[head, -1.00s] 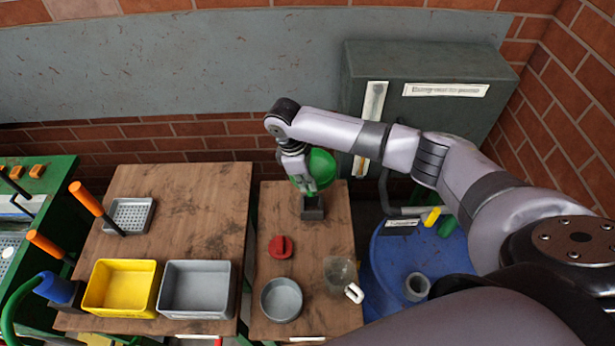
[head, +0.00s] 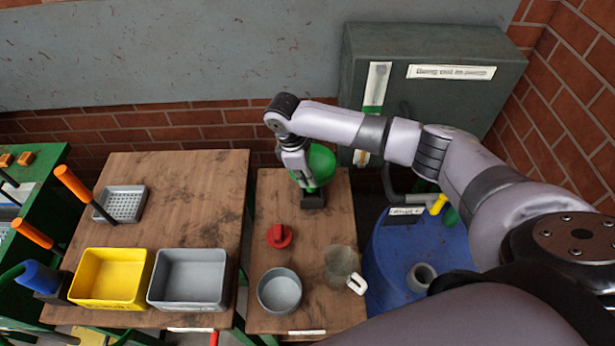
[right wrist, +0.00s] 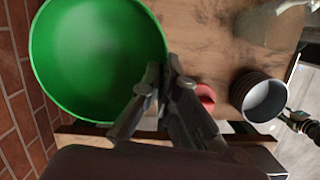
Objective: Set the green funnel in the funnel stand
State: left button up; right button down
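The green funnel (head: 321,164) is at the back of the narrow wooden table, over the dark funnel stand (head: 313,199). Its wide bowl fills the upper left of the right wrist view (right wrist: 95,55). Its spout is hidden, so I cannot tell whether it sits in the stand or just above it. My right gripper (head: 301,180) is at the left side of the bowl. In the right wrist view its fingers (right wrist: 165,72) are close together on the funnel's rim, shut on it. My left gripper is not in view.
On the same table are a red piece (head: 279,236), a round grey bowl (head: 280,292) and a clear jug (head: 340,264). A yellow bin (head: 111,305) and a grey bin (head: 188,305) stand on the left table. A blue drum (head: 395,262) is to the right, a grey cabinet (head: 440,110) behind.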

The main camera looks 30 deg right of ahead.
jog(key=shift+p, duration=0.55)
jog(key=shift+f, duration=0.15)
jog(key=shift+b+x, duration=0.55)
jog(key=shift+x, duration=0.45)
jog(key=shift+a+f, duration=0.2)
